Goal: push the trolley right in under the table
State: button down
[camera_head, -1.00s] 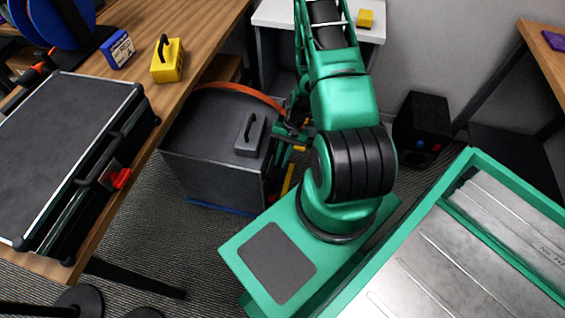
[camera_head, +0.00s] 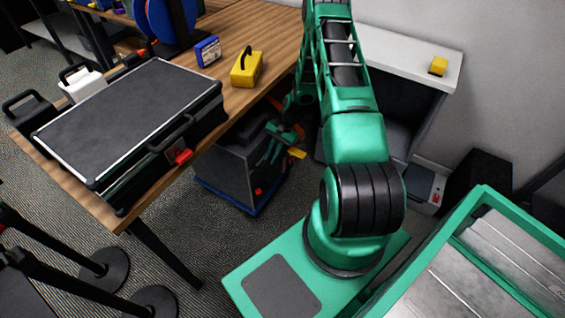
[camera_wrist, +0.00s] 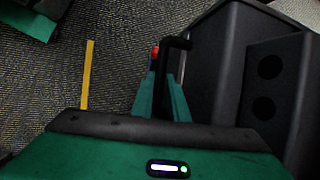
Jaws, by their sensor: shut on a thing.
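The trolley (camera_head: 225,172) is a dark grey box on a blue base, partly under the wooden table (camera_head: 275,35). The tabletop and the black case on it hide part of it in the head view. My gripper (camera_head: 276,142) is at the trolley's right side, below the table's edge, and partly hidden by my arm. In the wrist view, my gripper (camera_wrist: 164,98) has its two green fingers closed about a black bar handle (camera_wrist: 178,43). The handle joins the dark trolley body (camera_wrist: 212,65) to the right.
A black case (camera_head: 130,115) with a red latch, a yellow box (camera_head: 246,68) and a blue box (camera_head: 208,51) stand on the table. A white-topped cabinet (camera_head: 425,65) stands at the back right. Black post bases (camera_head: 105,268) lie at left.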

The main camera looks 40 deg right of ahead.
aim_at(261, 156)
jog(key=shift+w+a+r, duration=0.1)
jog(key=shift+w+a, duration=0.15)
jog(key=shift+w, duration=0.45)
jog(key=shift+w+a, duration=0.25)
jog(key=shift+w, duration=0.5)
jog(key=shift+w+a+r, duration=0.1)
jog(key=shift+w+a, duration=0.15)
jog(key=shift+w, duration=0.45)
jog(key=shift+a, duration=0.1)
jog(key=c, duration=1.7)
grip_release()
jog(key=shift+f, duration=0.1)
jog(key=shift+s+d, duration=0.1)
jog(key=shift+d, duration=0.1)
jog(key=v, duration=1)
jog(key=shift+d+r, duration=0.1)
jog(key=shift+r, duration=0.15)
jog(key=shift+d, duration=0.1)
